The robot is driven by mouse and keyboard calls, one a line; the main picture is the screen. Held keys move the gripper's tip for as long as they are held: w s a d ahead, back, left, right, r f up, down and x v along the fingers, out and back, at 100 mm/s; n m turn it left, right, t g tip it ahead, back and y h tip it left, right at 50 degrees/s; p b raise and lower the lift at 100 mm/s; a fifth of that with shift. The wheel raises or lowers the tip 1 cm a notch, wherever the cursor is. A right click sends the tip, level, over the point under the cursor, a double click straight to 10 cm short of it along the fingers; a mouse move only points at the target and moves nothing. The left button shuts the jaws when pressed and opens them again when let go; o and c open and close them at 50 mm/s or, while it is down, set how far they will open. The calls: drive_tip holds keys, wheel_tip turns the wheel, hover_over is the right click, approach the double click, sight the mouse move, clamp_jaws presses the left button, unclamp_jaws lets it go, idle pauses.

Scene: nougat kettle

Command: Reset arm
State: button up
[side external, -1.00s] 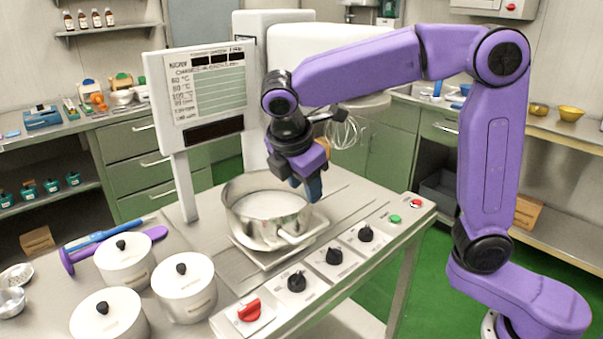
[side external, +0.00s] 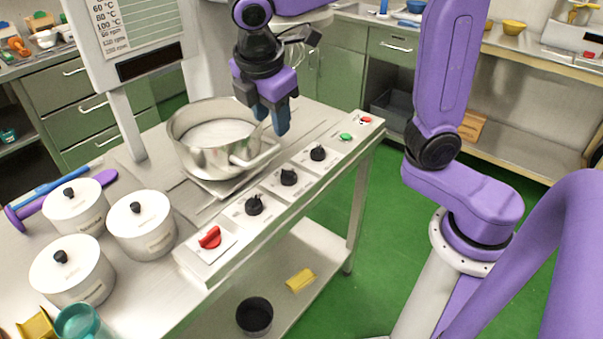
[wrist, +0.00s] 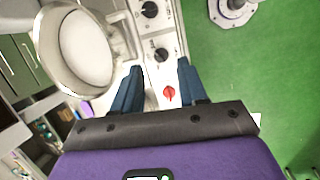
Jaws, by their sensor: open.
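My gripper (side external: 267,128) hangs over the right side of the steel kettle (side external: 181,158), its fingers pointing down near the kettle's handle. In the wrist view my gripper (wrist: 160,85) shows two blue fingers spread apart with nothing between them. The kettle also shows in the wrist view (wrist: 45,60), to the left of the fingers, with pale content (wrist: 85,50). I cannot tell whether a fingertip touches the kettle's handle.
Three white lidded pots (side external: 141,225) stand at the table's left front. A control strip with a red knob (side external: 210,238) and several black knobs (side external: 288,177) runs along the front edge. A display board (side external: 135,35) rises behind the kettle. Green floor (side external: 335,215) lies to the right.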

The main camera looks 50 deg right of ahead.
drive_tip(key=s+d+f+m+y, duration=0.1)
drive_tip(key=s+d+f, duration=0.3)
drive_tip(key=s, duration=0.6)
drive_tip(key=s+d+f+m+g+y, duration=0.1)
drive_tip(key=s+d+f+m+y, duration=0.1)
drive_tip(key=s, duration=0.7)
wheel_tip(320, 180, down, 3)
drive_tip(key=d+m, duration=0.1)
drive_tip(key=d, duration=0.1)
drive_tip(key=shift+s+d+g+y, duration=0.3)
drive_tip(key=shift+s+d, duration=0.1)
